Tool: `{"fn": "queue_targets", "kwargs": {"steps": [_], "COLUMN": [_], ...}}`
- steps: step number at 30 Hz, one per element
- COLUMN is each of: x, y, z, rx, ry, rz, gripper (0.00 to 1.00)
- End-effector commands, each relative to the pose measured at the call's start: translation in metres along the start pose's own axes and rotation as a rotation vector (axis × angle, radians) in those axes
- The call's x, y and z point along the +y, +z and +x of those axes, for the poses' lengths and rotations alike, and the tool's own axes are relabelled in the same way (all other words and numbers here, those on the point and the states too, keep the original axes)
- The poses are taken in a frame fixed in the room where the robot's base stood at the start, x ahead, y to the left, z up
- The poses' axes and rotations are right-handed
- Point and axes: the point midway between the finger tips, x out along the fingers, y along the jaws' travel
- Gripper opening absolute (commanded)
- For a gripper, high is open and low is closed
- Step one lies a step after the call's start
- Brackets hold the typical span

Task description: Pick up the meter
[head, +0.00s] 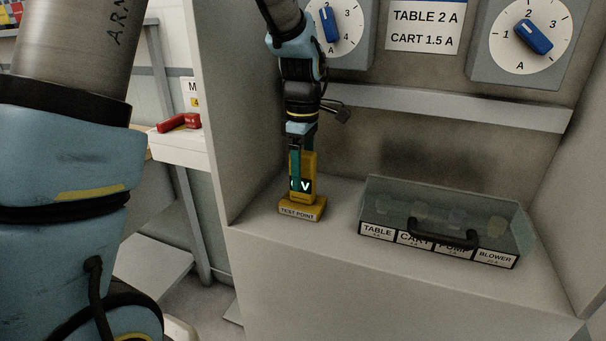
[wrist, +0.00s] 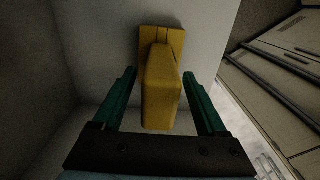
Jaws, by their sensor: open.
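The meter (head: 305,165) is a yellow upright block with a small dark display showing a lit "V". It stands on or in a yellow base labelled TEST POINT (head: 301,212) on the grey cabinet ledge. My gripper (head: 300,178) points down over it. In the wrist view the meter (wrist: 161,90) stands between the two green fingers of my gripper (wrist: 160,88), with a gap visible on each side. The gripper is open. In the head view, a finger and the wrist hide part of the meter's left side and top.
A clear covered box (head: 445,215) with a black handle and labels TABLE, CART, PUMP and BLOWER sits to the right on the ledge. Dials with blue knobs (head: 533,36) are on the wall above a grey rail (head: 440,106). A side wall (head: 228,120) rises close left.

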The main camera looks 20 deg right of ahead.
Motion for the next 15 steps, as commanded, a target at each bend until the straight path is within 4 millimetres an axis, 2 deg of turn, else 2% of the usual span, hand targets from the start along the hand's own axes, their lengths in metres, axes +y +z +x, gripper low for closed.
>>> {"fn": "queue_targets", "kwargs": {"steps": [6,13,15], "x": [0.001,0.001,0.001], "y": [0.001,0.001,0.001], "z": [0.023,0.025,0.025], "rx": [-0.001,0.000,0.000], "ry": [-0.001,0.001,0.001], "rz": [0.001,0.001,0.001], "gripper": [0.75,0.75,0.69]}}
